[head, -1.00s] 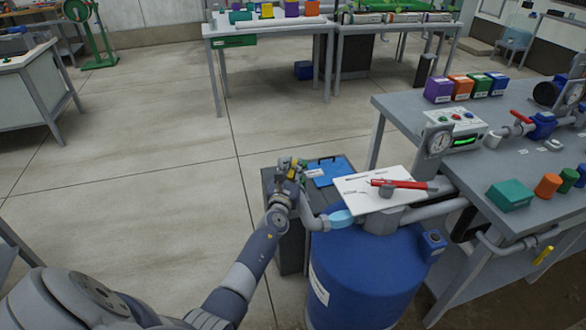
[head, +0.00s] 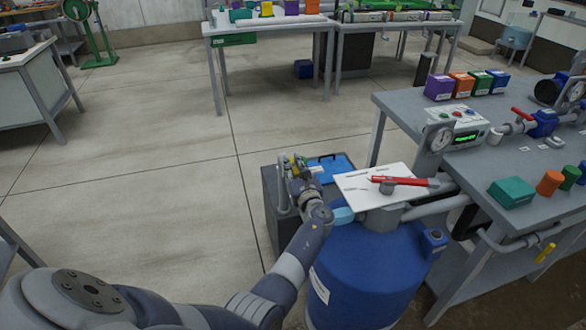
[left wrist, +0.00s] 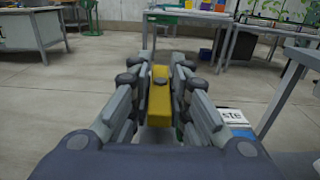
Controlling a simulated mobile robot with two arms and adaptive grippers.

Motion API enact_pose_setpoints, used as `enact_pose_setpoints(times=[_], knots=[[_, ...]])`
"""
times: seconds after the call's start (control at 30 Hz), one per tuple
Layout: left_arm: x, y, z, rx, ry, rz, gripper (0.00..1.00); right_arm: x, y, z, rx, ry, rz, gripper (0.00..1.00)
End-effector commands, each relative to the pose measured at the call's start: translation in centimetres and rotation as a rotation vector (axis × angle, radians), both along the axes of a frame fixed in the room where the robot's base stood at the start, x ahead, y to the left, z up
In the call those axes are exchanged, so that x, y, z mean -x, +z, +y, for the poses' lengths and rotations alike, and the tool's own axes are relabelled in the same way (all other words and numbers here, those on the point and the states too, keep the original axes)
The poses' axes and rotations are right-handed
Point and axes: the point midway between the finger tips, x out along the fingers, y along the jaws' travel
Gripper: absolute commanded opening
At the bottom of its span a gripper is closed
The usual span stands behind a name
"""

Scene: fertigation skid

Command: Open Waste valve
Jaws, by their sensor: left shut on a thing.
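The yellow handle (left wrist: 160,98) stands between the fingers of my left gripper (left wrist: 160,75) in the left wrist view, and the gripper is shut on it. A white label (left wrist: 232,117) ending in "ste" shows just right of the fingers. In the head view my left gripper (head: 293,167) is over the dark grey box left of the blue tank; it and my wrist hide most of the valve body and pipe. My right gripper is not in view.
A blue tank (head: 362,275) stands right of my left forearm. A white plate (head: 362,176) with a red lever (head: 404,181) sits above it. A grey bench (head: 415,104) with a gauge and coloured blocks is at right.

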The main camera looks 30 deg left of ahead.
Motion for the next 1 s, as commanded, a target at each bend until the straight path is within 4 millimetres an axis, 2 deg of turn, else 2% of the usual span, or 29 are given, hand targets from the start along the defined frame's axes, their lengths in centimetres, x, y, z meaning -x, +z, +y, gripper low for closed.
enact_pose_setpoints(times=[0.47,0.5,0.57,1.0], knots=[[0.06,-0.12,-0.01,0.002,0.022,0.001,0.00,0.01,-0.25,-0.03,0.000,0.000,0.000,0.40],[0.06,-0.12,-0.01,0.002,0.022,0.001,0.20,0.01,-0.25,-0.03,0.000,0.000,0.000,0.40],[0.06,-0.12,-0.01,0.002,0.022,0.001,0.33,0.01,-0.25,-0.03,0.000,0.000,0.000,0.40],[0.38,-0.10,-0.50,0.001,0.021,0.000,0.35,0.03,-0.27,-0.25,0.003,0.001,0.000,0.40]])
